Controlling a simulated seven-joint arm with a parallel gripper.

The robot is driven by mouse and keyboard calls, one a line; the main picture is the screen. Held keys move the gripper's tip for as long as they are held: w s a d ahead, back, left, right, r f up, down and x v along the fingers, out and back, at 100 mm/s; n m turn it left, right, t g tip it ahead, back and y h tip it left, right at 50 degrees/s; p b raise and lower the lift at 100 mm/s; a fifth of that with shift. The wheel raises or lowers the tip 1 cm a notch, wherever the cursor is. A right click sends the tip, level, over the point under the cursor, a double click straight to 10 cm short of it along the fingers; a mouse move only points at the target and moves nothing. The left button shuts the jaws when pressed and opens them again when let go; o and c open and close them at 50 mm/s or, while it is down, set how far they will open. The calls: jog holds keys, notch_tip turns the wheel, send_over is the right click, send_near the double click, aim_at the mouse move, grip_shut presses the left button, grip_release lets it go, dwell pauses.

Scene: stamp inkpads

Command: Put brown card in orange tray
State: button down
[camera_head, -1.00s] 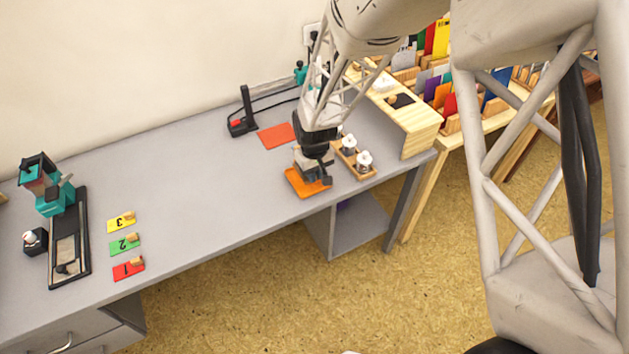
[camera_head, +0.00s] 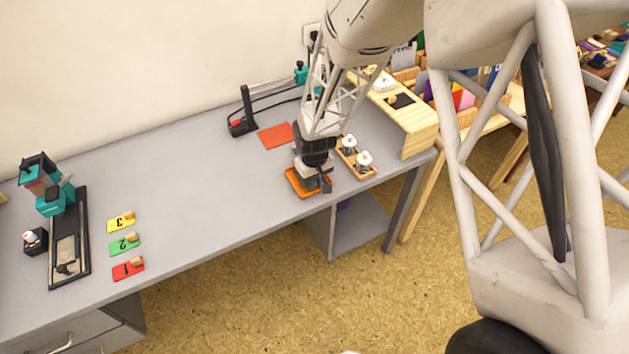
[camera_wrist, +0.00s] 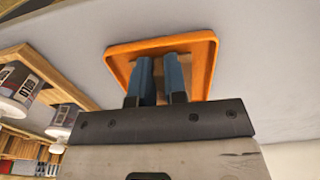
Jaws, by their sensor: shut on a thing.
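The orange tray (camera_head: 296,189) lies on the grey desk near its front right edge, and its rim also shows in the wrist view (camera_wrist: 211,72). My gripper (camera_head: 319,187) is over the tray and points down into it. In the wrist view, my two blue-grey fingers (camera_wrist: 160,78) are close together, reaching inside the tray's rim. They are shut on the brown card (camera_wrist: 190,60), which shows as a brown patch around the fingertips inside the tray. Most of the card is hidden by the fingers, so I cannot tell whether it touches the tray floor.
A wooden holder with two white-topped stamps (camera_head: 362,161) stands close to the right of the tray. An orange-red sheet (camera_head: 276,136) lies behind it. Numbered cards (camera_head: 125,243) lie at left. The desk's middle is clear. A wooden shelf (camera_head: 408,118) stands at right.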

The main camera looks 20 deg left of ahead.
jog(key=shift+s+d+f, duration=0.1)
jog(key=shift+s+f, duration=0.05)
jog(key=shift+f, duration=0.15)
jog(key=shift+s+d+f, duration=0.1)
jog(key=shift+s+f, duration=0.05)
jog(key=shift+f, duration=0.5)
jog(key=c, duration=1.6)
grip_release()
jog(key=shift+f, duration=0.15)
jog(key=o, duration=0.4)
jog(key=shift+o, duration=0.2)
notch_tip(320, 180, up, 14)
jog(key=shift+w, duration=0.25)
